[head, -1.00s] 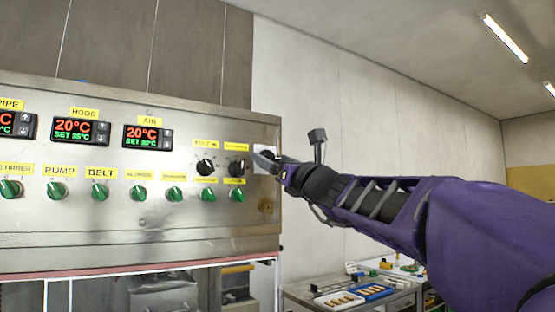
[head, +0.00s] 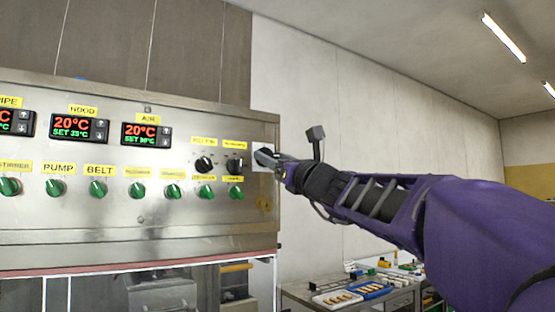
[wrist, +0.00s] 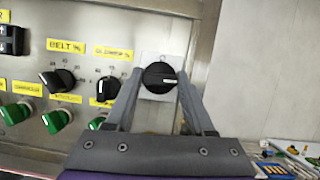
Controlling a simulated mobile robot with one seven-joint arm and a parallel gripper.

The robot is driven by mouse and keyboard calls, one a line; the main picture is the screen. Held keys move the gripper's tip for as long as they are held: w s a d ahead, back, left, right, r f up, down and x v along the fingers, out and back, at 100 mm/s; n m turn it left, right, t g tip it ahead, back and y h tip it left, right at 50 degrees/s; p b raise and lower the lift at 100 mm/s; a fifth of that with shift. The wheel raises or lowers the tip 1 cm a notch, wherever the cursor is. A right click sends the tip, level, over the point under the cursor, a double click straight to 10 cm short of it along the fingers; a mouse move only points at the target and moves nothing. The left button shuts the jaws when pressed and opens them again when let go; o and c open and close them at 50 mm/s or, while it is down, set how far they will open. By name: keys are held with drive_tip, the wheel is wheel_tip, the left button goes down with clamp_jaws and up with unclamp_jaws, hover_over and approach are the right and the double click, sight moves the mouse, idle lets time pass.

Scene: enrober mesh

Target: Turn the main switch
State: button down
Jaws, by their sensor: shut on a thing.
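The main switch (wrist: 160,78) is a round black knob with a white mark on a pale square plate (wrist: 154,60) at the right end of the steel panel. In the wrist view my gripper (wrist: 161,80) has one finger on each side of the knob, shut on it. The knob's white mark points to the right, about level. In the head view my gripper (head: 270,160) reaches the plate from the right and hides most of the knob.
Two black dials (head: 204,165) sit left of the switch, with a row of green knobs (head: 137,190) below. Three red-green temperature displays (head: 80,128) are further left. A workbench (head: 300,290) with trays stands behind at lower right.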

drive_tip(key=n+g+y, duration=0.1)
drive_tip(key=n, duration=0.2)
drive_tip(key=n+g+y, duration=0.1)
drive_tip(key=n, duration=0.2)
drive_tip(key=shift+w+d+b, duration=0.1)
drive_tip(key=shift+b, duration=0.3)
drive_tip(key=n+g, duration=0.1)
drive_tip(key=n, duration=0.2)
drive_tip(key=n+g+y, duration=0.1)
drive_tip(key=n+g, duration=0.1)
drive_tip(key=n, duration=0.1)
drive_tip(key=shift+d+r+p, duration=0.1)
drive_tip(key=shift+r+p, duration=0.05)
drive_tip(key=shift+p, duration=0.15)
drive_tip(key=n+g, duration=0.1)
drive_tip(key=n, duration=0.1)
drive_tip(key=n+g+p, duration=0.1)
drive_tip(key=n, duration=0.2)
drive_tip(key=shift+r, duration=0.15)
drive_tip(key=shift+n+g+h+p, duration=0.5)
drive_tip(key=shift+n+g+h, duration=0.15)
drive_tip(key=shift+n, duration=1.45)
drive_tip(key=shift+c, duration=1.4)
unclamp_jaws()
